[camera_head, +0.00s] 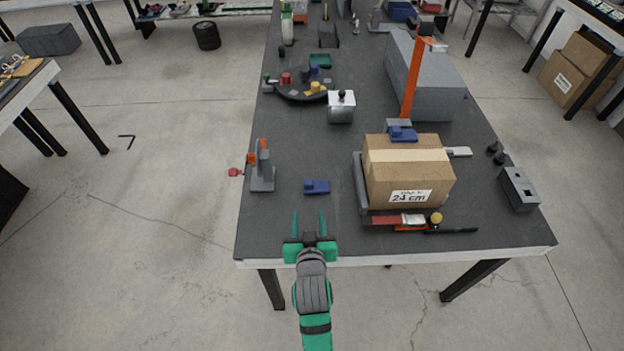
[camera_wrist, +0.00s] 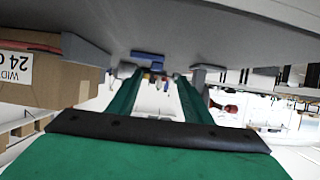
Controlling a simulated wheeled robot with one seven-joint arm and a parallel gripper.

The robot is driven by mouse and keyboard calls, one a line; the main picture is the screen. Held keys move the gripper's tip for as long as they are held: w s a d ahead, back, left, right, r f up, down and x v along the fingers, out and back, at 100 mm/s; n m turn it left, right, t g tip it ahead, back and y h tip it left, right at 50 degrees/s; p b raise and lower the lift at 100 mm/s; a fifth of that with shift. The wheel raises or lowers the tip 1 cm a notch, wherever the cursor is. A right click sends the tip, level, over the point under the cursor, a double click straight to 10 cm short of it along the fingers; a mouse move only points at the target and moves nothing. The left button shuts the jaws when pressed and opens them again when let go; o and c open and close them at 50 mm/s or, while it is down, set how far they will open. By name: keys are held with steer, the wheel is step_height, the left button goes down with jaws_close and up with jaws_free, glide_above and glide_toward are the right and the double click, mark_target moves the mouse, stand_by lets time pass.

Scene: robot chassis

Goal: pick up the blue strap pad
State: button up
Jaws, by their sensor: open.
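A small blue pad (camera_head: 316,186) lies flat on the dark tabletop, left of a cardboard box. A blue piece, seemingly the same pad, shows beyond my fingertips in the wrist view (camera_wrist: 148,56). My gripper (camera_head: 309,222) is open and empty at the table's front edge, with its two green fingers pointing toward the pad and a gap between them and it. The fingers also show apart in the wrist view (camera_wrist: 158,76), which looks upside down. Another blue pad (camera_head: 402,134) sits at the foot of an orange upright, by the box's top back edge.
The cardboard box (camera_head: 409,178) marked 24 cm stands on a fixture at right. A grey bracket with orange tips (camera_head: 262,168) stands left of the pad. Behind are a metal block with a black knob (camera_head: 341,107) and a round dark tray (camera_head: 290,96). The tabletop around the pad is clear.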

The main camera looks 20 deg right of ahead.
glide_toward(309, 185)
steer(key=shift+x, duration=4.3)
steer(key=shift+a, duration=0.1)
steer(key=c, duration=1.1)
steer(key=shift+c, duration=0.2)
